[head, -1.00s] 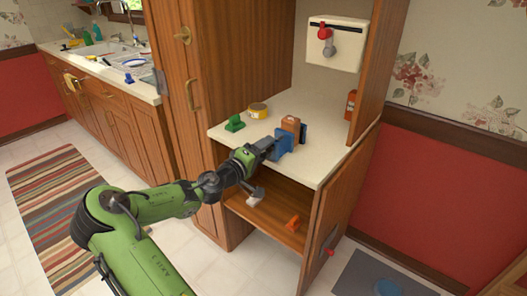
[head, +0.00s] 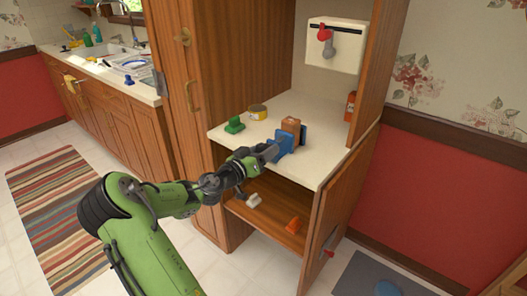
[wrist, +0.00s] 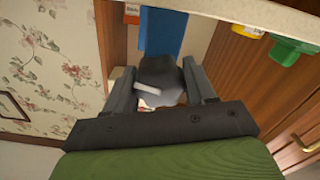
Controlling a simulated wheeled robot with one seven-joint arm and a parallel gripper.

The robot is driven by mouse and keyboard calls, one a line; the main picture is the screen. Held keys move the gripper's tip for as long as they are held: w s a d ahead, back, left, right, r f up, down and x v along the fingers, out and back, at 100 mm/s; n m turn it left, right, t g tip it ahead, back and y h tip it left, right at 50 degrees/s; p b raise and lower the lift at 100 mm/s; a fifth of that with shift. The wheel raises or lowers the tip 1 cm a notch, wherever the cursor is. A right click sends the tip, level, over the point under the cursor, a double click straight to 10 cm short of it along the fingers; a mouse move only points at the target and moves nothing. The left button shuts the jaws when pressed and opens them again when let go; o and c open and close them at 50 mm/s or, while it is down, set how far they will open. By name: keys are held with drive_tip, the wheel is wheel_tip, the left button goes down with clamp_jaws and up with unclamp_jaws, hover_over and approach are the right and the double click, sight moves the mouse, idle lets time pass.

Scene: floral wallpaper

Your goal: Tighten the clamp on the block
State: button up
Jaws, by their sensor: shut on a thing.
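The blue clamp (head: 284,143) stands near the front edge of the cream counter (head: 322,165). The brown block (head: 291,125) sits at the clamp, with a dark blue part on its far side. My gripper (head: 268,152) reaches the near side of the clamp from the left. In the wrist view, its two grey fingers (wrist: 162,85) are shut on the clamp's dark grey knob (wrist: 157,72), which has a light bar across it. The blue clamp body (wrist: 162,32) shows beyond the knob. The jaw contact with the block is hidden.
A green object (head: 234,126) and a yellow tape roll (head: 258,112) lie left of the clamp. An open cabinet door (head: 335,200) bounds the right side.

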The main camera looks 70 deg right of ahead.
drive_tip(key=shift+r+m, duration=0.2)
drive_tip(key=shift+m, duration=1)
drive_tip(key=shift+m, duration=0.3)
drive_tip(key=o, duration=1)
drive_tip(key=shift+f, duration=0.1)
drive_tip(key=p+v, duration=0.1)
drive_tip(key=v, duration=1.4)
drive_tip(key=shift+w+a, duration=0.25)
drive_tip(key=shift+a, duration=0.1)
